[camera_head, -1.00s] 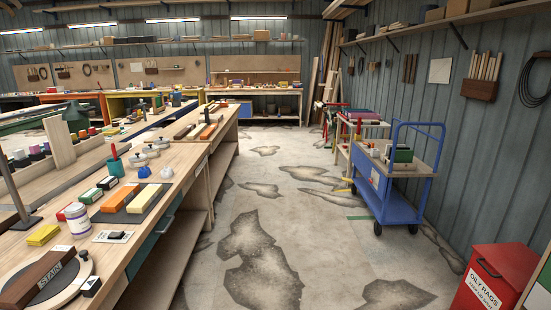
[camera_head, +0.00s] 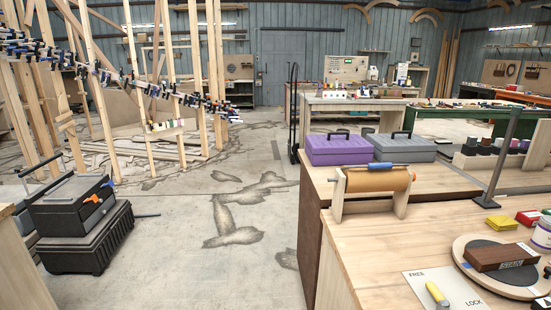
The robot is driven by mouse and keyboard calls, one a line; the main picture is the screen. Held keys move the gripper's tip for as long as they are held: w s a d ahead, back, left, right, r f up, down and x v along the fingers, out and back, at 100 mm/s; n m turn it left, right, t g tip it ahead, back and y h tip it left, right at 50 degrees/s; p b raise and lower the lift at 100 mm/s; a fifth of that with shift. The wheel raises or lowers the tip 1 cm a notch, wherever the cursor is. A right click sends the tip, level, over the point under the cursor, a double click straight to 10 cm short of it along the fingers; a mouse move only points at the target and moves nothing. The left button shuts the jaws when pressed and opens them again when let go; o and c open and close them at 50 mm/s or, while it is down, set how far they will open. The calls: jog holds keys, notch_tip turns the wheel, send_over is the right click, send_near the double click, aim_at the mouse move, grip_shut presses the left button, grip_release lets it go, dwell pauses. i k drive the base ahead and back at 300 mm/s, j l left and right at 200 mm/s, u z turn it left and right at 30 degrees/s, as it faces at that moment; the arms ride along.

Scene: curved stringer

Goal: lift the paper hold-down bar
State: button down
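A roll of brown paper (camera_head: 377,180) sits between two upright wooden end pieces (camera_head: 401,196) on the wooden bench at the right of the head view. My gripper is not in view.
A purple case (camera_head: 338,149) and a grey case (camera_head: 403,149) stand behind the roll. A round board with a STAIN block (camera_head: 502,257) is at the right. Black toolboxes (camera_head: 82,222) stand on the floor at left.

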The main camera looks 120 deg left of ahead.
aim_at(385, 165)
jog(key=u, duration=3.3)
jog(key=i+j, duration=0.2)
jog(key=j, duration=0.15)
jog(key=i+j+u, duration=0.1)
jog(key=i+j, duration=0.15)
jog(key=j, duration=0.15)
jog(key=i+j, duration=0.2)
jog(key=j, duration=0.15)
